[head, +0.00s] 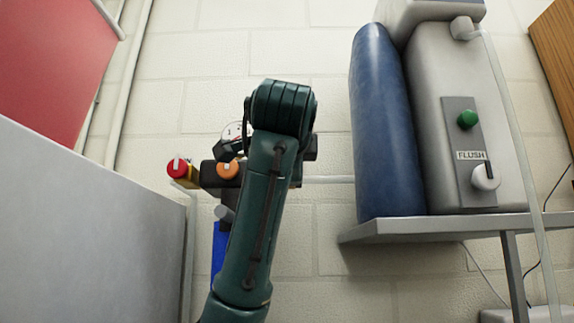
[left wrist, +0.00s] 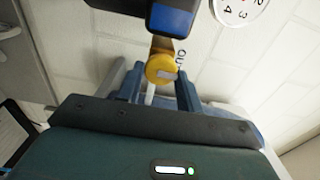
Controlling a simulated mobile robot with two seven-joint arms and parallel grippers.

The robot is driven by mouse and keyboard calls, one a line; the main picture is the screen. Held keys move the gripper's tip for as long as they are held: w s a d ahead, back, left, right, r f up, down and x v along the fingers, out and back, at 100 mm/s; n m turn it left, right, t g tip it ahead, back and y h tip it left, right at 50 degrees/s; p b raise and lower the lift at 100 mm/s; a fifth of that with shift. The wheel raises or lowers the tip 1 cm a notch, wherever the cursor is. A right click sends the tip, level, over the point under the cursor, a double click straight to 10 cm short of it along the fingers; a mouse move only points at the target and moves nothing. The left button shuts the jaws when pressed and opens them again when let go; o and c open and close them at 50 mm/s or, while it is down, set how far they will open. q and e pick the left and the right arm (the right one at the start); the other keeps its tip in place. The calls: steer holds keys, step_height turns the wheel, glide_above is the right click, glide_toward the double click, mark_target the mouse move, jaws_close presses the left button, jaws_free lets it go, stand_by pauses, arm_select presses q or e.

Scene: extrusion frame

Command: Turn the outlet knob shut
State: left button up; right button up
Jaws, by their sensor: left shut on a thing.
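The outlet knob (left wrist: 161,69) is a round yellow knob with a pale mark, beside lettering that reads "OU" with the rest cut off. It shows in the left wrist view, between the two blue fingers of my left gripper (left wrist: 159,82), which is shut on it. In the head view my dark green left arm stands in front of the valve assembly and hides the gripper's fingers. A red knob (head: 177,167) and an orange knob (head: 228,170) show left of the arm. My right gripper is not in view.
A white gauge (head: 232,131) sits above the knobs; its dial also shows in the left wrist view (left wrist: 238,10). A grey shelf (head: 440,228) at right carries a blue cylinder (head: 382,130) and a grey flush unit (head: 425,100). A grey panel (head: 90,230) stands at left.

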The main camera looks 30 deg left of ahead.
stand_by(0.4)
arm_select(q)
steer(key=o, duration=1)
steer(key=shift+c, duration=0.2)
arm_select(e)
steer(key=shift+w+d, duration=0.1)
arm_select(q)
steer(key=b+v, duration=0.8)
steer(key=v, duration=0.5)
steer(key=shift+s, duration=0.15)
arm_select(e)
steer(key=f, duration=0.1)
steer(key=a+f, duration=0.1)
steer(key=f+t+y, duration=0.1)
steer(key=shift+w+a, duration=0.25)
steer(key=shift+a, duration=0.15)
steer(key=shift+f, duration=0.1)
